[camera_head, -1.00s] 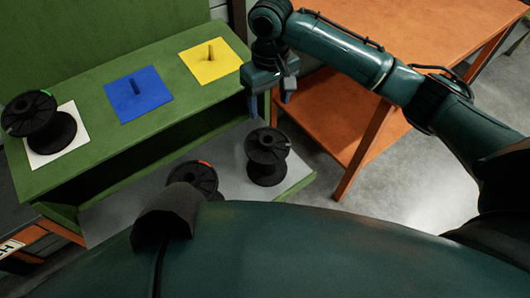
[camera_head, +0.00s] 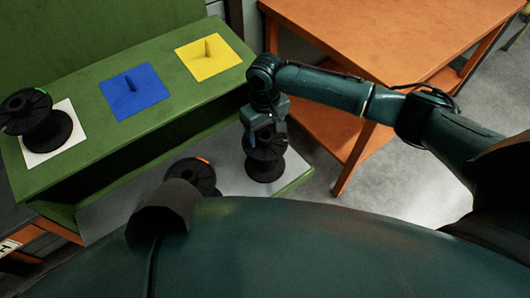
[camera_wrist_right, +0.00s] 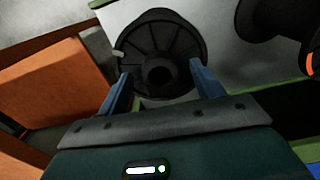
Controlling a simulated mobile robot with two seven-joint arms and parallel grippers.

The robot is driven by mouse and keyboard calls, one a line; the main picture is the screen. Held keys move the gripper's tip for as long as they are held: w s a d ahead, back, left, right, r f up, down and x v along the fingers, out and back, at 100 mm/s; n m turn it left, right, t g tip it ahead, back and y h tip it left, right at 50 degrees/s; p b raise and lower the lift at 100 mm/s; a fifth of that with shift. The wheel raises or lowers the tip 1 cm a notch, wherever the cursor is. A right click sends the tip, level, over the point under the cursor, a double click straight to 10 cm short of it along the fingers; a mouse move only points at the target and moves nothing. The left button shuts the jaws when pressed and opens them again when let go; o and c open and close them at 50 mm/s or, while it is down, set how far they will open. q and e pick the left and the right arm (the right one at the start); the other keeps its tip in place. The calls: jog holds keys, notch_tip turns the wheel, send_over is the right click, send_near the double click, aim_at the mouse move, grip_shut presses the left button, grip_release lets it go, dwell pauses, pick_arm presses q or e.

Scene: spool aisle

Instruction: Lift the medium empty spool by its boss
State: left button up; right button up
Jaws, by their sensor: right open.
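A black empty spool (camera_head: 266,169) stands upright on the lower grey shelf, under my right gripper (camera_head: 262,138). In the right wrist view the same spool (camera_wrist_right: 150,42) shows its round ribbed flange, a pale tag at its rim and a central boss with a dark hole (camera_wrist_right: 159,75). My right gripper's two blue fingers (camera_wrist_right: 161,72) are apart, one on each side of the boss, with nothing gripped. I cannot tell how far above the flange the tips are. My left gripper is not in view.
Another black spool (camera_head: 191,174) with an orange-red mark stands left on the shelf. A green-marked spool (camera_head: 38,122) sits on a white square on the green bench (camera_head: 85,142). Blue (camera_head: 134,95) and yellow (camera_head: 209,61) squares carry empty pegs. An orange table (camera_head: 400,40) stands right.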

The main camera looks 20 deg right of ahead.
jog(key=shift+c, duration=0.6)
grip_shut()
